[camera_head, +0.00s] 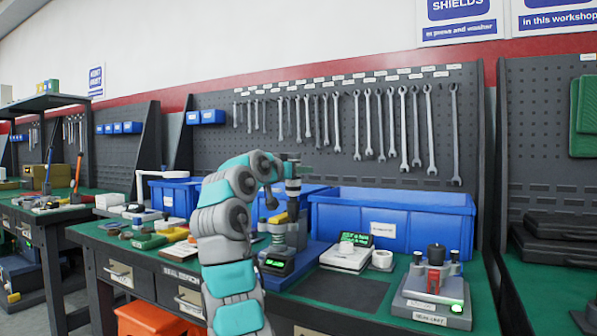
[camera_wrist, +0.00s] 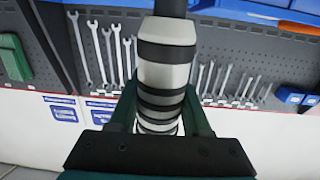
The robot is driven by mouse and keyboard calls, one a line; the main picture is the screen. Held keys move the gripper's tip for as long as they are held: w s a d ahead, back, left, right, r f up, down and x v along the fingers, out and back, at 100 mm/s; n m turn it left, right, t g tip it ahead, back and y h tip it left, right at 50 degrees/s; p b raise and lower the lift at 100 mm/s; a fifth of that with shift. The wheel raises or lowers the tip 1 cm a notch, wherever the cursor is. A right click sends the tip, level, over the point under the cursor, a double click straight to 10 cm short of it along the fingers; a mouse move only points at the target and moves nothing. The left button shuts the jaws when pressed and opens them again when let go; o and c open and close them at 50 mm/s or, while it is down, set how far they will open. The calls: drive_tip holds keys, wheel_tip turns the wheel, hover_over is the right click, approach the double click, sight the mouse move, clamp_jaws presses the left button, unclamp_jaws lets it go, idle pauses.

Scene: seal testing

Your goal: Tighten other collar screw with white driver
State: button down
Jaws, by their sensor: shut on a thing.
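The white driver (camera_wrist: 166,70), pale with dark bands, is held between the green fingers of my gripper (camera_wrist: 163,115) in the wrist view. Its black shaft runs out at the top of that view. In the head view my gripper (camera_head: 284,168) is at the end of the bent arm, with the banded driver (camera_head: 293,187) upright in it. The driver stands over a grey test fixture (camera_head: 279,240) with a green-lit display, partly hidden by my arm. The collar and its screws are too small or hidden to make out, so I cannot tell whether the tip touches a screw.
A blue bin (camera_head: 390,220) stands behind the fixture. A white scale-like device (camera_head: 346,256) and a second unit (camera_head: 435,288) with a red part and black knob are to the right. Small tools and parts crowd the bench left of my arm. Wrenches (camera_head: 404,125) hang behind.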

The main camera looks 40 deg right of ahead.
drive_tip(key=shift+f+b, duration=0.85)
drive_tip(key=shift+b, duration=0.65)
idle(3.9)
drive_tip(key=shift+r, duration=0.1)
wheel_tip(320, 180, up, 5)
drive_tip(key=p, duration=0.4)
idle(0.4)
